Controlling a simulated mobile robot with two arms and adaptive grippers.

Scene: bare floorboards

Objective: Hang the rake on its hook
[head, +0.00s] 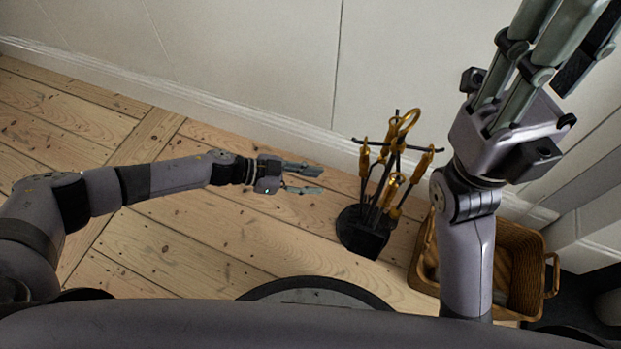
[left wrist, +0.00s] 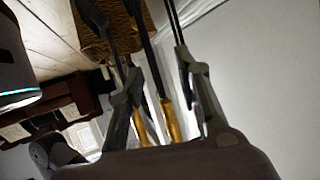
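A black stand (head: 362,238) on the floor holds several fire tools with brass handles; a brass ring handle (head: 408,122) tops it. The tools hang from a dark crossbar (head: 372,143). I cannot tell which tool is the rake; their lower ends are crowded together. My left gripper (head: 321,180) is open and empty, left of the stand and apart from it. In the left wrist view, dark shafts with brass handles (left wrist: 172,120) show between and beyond its fingers (left wrist: 130,12). My right gripper (head: 585,25) is raised at the upper right; its fingertips are cut off by the frame.
A wicker basket (head: 548,268) stands right of the stand, partly hidden by my right arm; it also shows in the left wrist view (left wrist: 100,35). A white wall (head: 250,60) with a baseboard runs behind. The floorboards (head: 170,235) at left are clear.

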